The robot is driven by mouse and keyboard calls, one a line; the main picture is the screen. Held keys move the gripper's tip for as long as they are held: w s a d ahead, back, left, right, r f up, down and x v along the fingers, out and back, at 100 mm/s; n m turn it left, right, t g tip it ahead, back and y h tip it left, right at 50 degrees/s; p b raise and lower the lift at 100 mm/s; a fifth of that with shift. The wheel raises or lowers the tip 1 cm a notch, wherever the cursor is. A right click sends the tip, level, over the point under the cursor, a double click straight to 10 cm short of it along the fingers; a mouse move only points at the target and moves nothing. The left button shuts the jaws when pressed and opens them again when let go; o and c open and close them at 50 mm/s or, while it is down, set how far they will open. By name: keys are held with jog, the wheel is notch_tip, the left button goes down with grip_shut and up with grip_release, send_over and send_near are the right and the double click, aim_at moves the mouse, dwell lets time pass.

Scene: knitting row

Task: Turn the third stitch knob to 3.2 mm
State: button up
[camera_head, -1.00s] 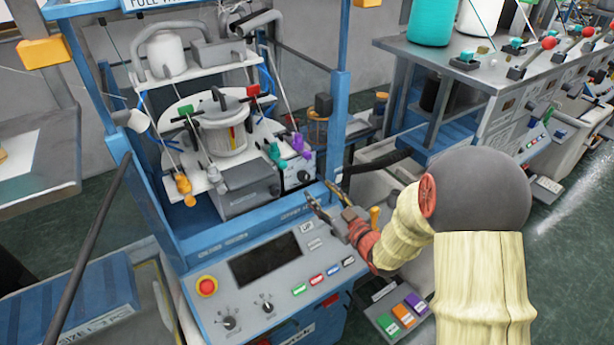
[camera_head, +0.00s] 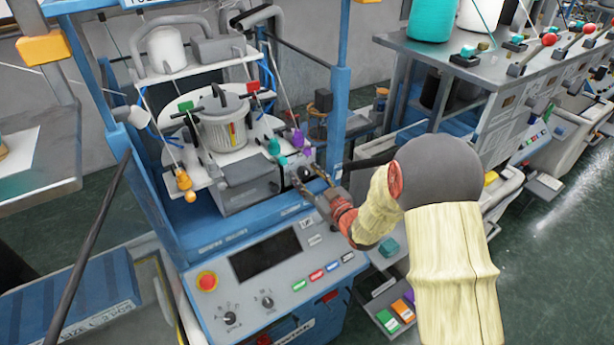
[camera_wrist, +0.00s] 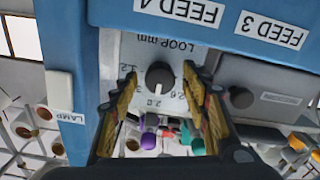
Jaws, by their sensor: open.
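A round black knob (camera_wrist: 158,76) sits on a white panel (camera_wrist: 190,58) marked "LOOP mm", upside down in the wrist view. Its pale pointer mark faces the bottom of the picture, by the printed 2.0. A number that looks like 3.2 is at the left and 2.6 at the right. My gripper (camera_wrist: 159,70) is open, one finger on each side of the knob, with a gap visible on both sides. In the head view my gripper (camera_head: 312,178) is at the right end of the knitting machine, close to the knob (camera_head: 304,173), which is partly covered there.
A blue frame (camera_wrist: 250,25) labelled FEED 4 and FEED 3 borders the panel. A grey box (camera_wrist: 270,90) with another knob (camera_wrist: 241,97) is at the right. Purple and teal yarn parts (camera_head: 298,139) (camera_head: 274,146) are close by. A control console (camera_head: 265,290) lies below.

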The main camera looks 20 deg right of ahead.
jog(key=shift+c, duration=0.8)
jog(key=c, duration=1)
jog(key=shift+m, duration=0.3)
jog(key=m+b, duration=0.1)
jog(key=m, duration=0.1)
jog(key=shift+m, duration=0.4)
jog(key=m, duration=0.4)
jog(key=shift+d, duration=0.1)
jog(key=m, duration=0.4)
jog(key=shift+m, duration=0.4)
jog(key=shift+m+p, duration=0.45)
jog(key=shift+m, duration=1.35)
